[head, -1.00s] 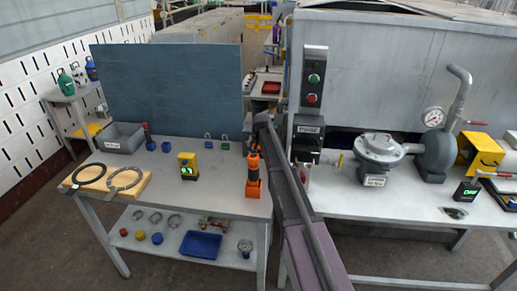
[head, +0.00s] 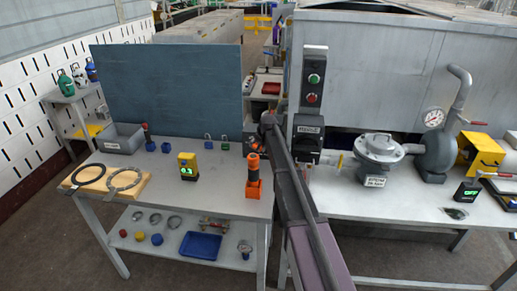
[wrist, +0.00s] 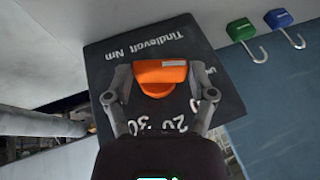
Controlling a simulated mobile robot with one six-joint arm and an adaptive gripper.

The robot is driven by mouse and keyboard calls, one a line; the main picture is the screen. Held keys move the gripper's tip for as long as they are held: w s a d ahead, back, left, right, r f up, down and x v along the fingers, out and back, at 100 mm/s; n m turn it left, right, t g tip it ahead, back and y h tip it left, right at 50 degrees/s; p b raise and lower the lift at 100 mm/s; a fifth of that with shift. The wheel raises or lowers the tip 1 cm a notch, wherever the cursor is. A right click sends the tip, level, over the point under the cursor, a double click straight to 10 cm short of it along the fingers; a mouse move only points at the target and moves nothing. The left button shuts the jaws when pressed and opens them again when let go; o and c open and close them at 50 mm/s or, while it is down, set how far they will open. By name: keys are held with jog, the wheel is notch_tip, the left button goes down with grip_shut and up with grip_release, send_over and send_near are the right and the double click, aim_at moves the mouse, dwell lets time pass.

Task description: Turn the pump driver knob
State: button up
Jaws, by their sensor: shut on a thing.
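The orange knob (wrist: 160,78) sits on a dark square plate (wrist: 122,62) with white lettering and scale numbers, seen upside down in part, in the wrist view. I take it as the pump driver knob. My gripper (wrist: 162,88) has a finger on each side of the knob and is shut on it. The fingers hide part of the scale. In the head view, my arm crosses the right end of the left bench, and I cannot make out the knob or fingertips there. An orange and black driver (head: 254,178) stands upright in its holder on that bench.
A yellow meter (head: 187,165) stands mid-bench. Right of my arm are a switch post (head: 313,75) and a grey pump (head: 436,150) on another bench.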

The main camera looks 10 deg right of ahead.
jog(key=shift+s+d+f+t+y+b, duration=0.1)
jog(key=shift+t+y+b, duration=0.25)
jog(key=shift+y, duration=0.35)
jog(key=o, duration=1.1)
jog(key=shift+c, duration=0.2)
jog(key=shift+c, duration=0.2)
